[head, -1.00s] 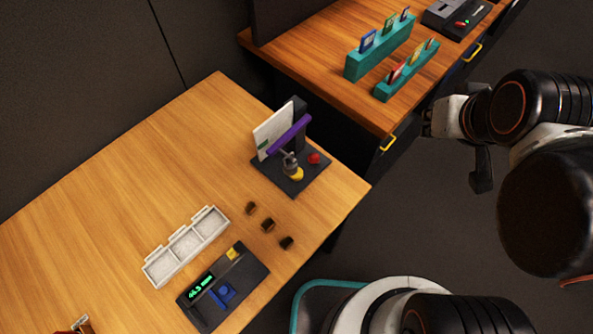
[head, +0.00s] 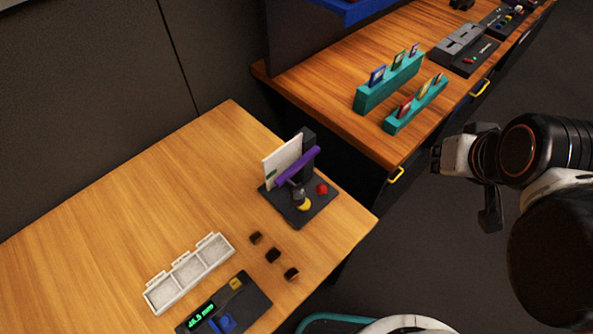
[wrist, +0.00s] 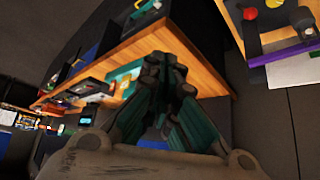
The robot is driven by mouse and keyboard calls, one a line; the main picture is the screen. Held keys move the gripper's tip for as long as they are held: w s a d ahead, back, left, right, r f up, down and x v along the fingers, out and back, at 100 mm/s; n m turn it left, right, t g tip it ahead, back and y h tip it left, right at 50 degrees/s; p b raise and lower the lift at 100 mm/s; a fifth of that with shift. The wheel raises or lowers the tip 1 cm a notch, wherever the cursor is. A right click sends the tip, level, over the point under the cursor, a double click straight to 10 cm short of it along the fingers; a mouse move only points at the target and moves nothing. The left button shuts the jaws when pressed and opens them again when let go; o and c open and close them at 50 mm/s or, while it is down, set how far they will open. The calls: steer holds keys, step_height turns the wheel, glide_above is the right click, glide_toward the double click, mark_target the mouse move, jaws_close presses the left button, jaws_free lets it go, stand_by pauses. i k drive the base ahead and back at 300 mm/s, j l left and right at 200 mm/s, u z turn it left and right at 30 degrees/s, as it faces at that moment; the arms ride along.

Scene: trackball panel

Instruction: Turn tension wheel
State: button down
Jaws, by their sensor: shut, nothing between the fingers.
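I cannot make out which part is the tension wheel. A black stand (head: 316,207) on the near table carries a purple bar (head: 297,166), a grey jointed piece, a yellow knob (head: 304,204) and a red knob (head: 321,188). A dark panel (head: 250,297) with a green display, a blue part (head: 223,324) and a yellow button lies at the table's front. My gripper (head: 439,157) is off to the right, over the floor and clear of both tables. In the wrist view my gripper (wrist: 163,68) has its fingers together and empty.
The far desk (head: 345,119) holds teal card racks (head: 388,84) and dark panels (head: 465,50). Dark floor lies between my arm and the tables.

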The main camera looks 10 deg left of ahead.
mark_target(306, 206)
steer(key=k+l+u, duration=0.2)
steer(key=k+l, duration=0.15)
steer(key=k+l+u, duration=0.2)
steer(key=k, duration=0.2)
steer(key=k+l+u, duration=0.2)
steer(key=k+l, duration=0.1)
steer(key=k, duration=0.1)
